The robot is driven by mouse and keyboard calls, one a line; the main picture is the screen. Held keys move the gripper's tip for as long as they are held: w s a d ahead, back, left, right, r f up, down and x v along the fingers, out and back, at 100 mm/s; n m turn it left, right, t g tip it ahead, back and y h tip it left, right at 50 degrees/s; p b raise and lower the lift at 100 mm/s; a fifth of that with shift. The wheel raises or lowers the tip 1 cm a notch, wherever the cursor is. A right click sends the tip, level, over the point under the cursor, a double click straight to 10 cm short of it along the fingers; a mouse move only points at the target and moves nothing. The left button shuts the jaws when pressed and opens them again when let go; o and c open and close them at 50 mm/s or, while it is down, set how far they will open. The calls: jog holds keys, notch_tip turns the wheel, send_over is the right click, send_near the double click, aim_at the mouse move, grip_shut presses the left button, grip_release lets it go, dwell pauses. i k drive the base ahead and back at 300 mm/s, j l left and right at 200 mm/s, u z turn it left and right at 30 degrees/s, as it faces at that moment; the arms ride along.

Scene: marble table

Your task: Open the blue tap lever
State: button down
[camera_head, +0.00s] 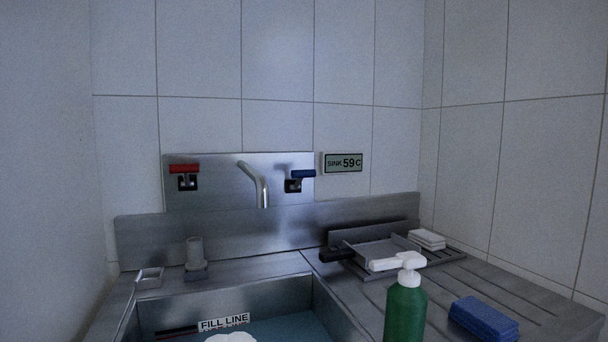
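The blue tap lever (303,174) is on the right side of a steel wall panel (225,165) above the sink. It lies roughly level, pointing right, over a dark valve body (293,186). A matching red lever (184,168) is on the left of the panel. A curved steel spout (256,182) stands between them. My gripper is not in view, and nothing touches the blue lever.
The sink (332,305) holds bluish water and has a fill line label (224,322). A green pump bottle (404,312) stands at the front right, with a blue sponge (484,318) beside it. A dark-handled tool (370,251) lies on the drainer. A sign (343,163) hangs right of the panel.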

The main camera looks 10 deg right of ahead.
aim_at(299, 175)
jog(key=i+l, duration=0.6)
jog(key=i, duration=0.2)
